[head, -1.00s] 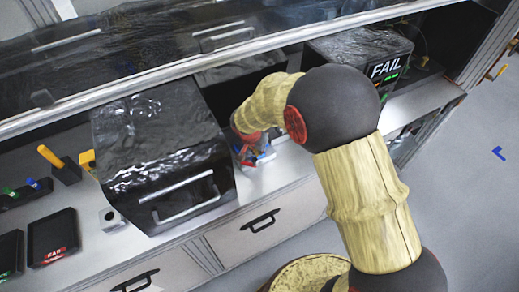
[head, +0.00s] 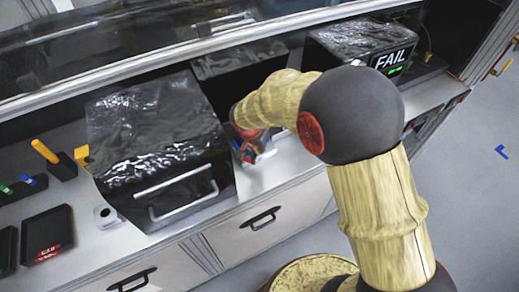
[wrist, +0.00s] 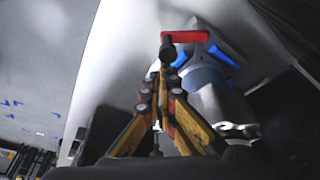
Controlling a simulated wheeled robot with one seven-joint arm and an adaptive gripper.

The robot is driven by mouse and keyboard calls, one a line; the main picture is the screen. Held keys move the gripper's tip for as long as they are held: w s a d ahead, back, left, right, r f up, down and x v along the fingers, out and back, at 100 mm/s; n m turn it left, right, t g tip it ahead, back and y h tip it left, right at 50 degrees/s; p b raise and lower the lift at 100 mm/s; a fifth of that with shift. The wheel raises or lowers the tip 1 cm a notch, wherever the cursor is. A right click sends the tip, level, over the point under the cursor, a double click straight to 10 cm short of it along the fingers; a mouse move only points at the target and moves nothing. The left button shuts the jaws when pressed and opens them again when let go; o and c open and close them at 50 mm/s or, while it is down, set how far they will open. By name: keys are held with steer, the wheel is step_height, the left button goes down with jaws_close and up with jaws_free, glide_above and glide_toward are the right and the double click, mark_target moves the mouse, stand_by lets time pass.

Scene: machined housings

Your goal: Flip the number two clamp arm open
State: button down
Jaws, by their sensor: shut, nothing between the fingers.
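In the wrist view a grey metal housing (wrist: 222,105) has a blue band and blue tabs (wrist: 220,58). A red bar (wrist: 186,37) crosses its far end, with a dark rounded knob (wrist: 168,48) below its left end. My gripper (wrist: 162,75) is shut and empty, its tips close to the knob; I cannot tell whether they touch it. No number is readable, so I cannot tell which part is the number two clamp arm. In the head view, red and blue parts (head: 250,152) show beside my arm's end, which hides much of them and my gripper.
A large black box with a bar handle (head: 165,150) stands left of my arm's end. A black box lettered FAIL (head: 362,42) stands at the back right. A dark tray (head: 47,234) and a yellow-handled tool (head: 48,153) are at the left. The bench's front edge runs close by.

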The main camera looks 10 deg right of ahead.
steer(key=s+b, duration=0.1)
steer(key=b, duration=0.1)
steer(key=s+a+b, duration=0.1)
steer(key=b, duration=0.2)
steer(key=s+a+b, duration=0.1)
steer(key=b, duration=0.1)
steer(key=shift+s+b, duration=0.25)
steer(key=shift+b, duration=0.1)
steer(key=shift+r, duration=0.1)
stand_by(0.4)
step_height(320, 180, up, 10)
stand_by(0.5)
